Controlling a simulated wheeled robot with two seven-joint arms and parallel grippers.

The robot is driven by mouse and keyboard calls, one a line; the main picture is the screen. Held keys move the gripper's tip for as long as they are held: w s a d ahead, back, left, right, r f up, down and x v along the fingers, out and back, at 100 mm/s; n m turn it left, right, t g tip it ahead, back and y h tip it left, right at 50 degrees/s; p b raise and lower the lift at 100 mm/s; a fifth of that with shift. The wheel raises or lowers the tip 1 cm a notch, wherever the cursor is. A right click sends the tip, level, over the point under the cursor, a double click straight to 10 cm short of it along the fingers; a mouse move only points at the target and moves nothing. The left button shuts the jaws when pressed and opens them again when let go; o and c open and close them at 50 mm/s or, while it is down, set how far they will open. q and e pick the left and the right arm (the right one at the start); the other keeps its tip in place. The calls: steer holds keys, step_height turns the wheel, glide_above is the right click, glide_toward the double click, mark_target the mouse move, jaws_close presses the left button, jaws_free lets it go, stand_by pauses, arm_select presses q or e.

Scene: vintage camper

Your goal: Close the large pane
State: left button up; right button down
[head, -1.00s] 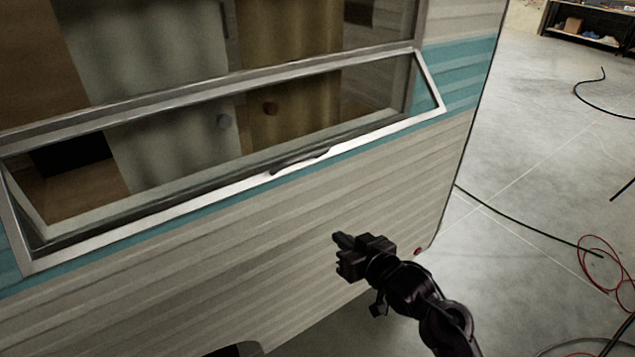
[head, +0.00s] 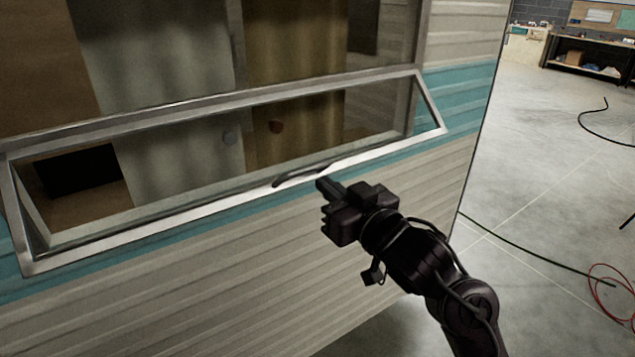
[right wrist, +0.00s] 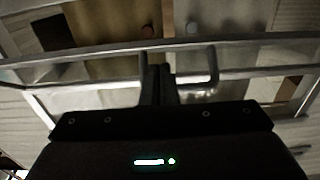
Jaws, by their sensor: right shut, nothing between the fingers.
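The large pane (head: 110,240) is a wide, metal-framed camper window. It is tilted out at its bottom edge, with a gap to the camper wall behind it. A dark curved handle (head: 300,175) sits on its lower rail. My right gripper (head: 322,188) is just below and right of the handle, its fingers shut and empty. In the right wrist view the fingers (right wrist: 157,80) point at the lower rail (right wrist: 100,84), beside the handle (right wrist: 213,65). Whether they touch the rail I cannot tell. My left gripper is out of view.
The camper's cream and teal ribbed wall (head: 290,240) fills the left and middle. To the right is open concrete floor (head: 540,180) with a black cable (head: 520,242) and red hose (head: 610,290). A workbench (head: 590,50) stands far back.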

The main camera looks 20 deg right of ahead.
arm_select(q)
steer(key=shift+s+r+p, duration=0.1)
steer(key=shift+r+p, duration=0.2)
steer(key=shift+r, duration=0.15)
arm_select(e)
steer(key=x, duration=0.3)
steer(key=shift+w+a, duration=0.2)
steer(key=shift+w, duration=0.15)
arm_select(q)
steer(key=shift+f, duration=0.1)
